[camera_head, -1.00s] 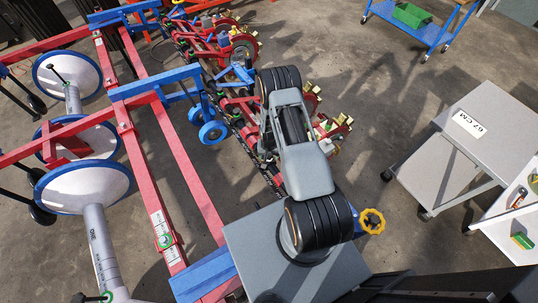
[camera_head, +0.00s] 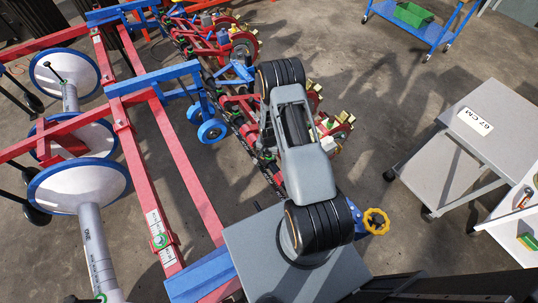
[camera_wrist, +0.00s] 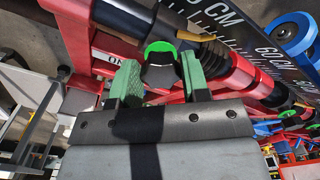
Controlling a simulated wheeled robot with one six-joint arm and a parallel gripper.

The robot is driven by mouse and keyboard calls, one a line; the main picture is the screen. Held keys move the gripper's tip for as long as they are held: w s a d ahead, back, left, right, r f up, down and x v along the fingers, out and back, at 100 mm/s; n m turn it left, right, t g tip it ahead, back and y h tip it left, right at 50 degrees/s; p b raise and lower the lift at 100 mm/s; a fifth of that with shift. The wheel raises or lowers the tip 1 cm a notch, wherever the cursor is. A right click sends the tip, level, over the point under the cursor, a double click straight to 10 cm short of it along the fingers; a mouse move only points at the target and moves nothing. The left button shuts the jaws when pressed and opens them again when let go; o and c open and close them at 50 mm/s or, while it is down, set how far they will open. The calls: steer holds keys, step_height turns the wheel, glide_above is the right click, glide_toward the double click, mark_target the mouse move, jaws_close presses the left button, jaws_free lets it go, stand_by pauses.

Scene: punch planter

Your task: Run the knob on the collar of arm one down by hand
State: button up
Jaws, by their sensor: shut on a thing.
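In the wrist view, my gripper (camera_wrist: 160,65) has its two green-padded fingers on either side of a black knob (camera_wrist: 160,76) with a bright green ring behind it. The fingers are shut on the knob. Black ribbed bellows or threads and a red tube lie to the right of the knob. In the head view my arm hides the gripper and the knob; the red planter row unit (camera_head: 328,130) shows beyond it.
A ruler marked in CM (camera_wrist: 235,35) crosses the wrist view's upper right. In the head view, a red and blue frame (camera_head: 180,150) with white discs stands at left. A grey cart (camera_head: 450,145) marked "67 CM" stands at right, with open floor between it and the planter.

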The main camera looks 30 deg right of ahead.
steer(key=o, duration=0.9)
step_height(320, 180, up, 14)
stand_by(0.4)
step_height(320, 180, up, 14)
steer(key=shift+f, duration=0.15)
stand_by(0.6)
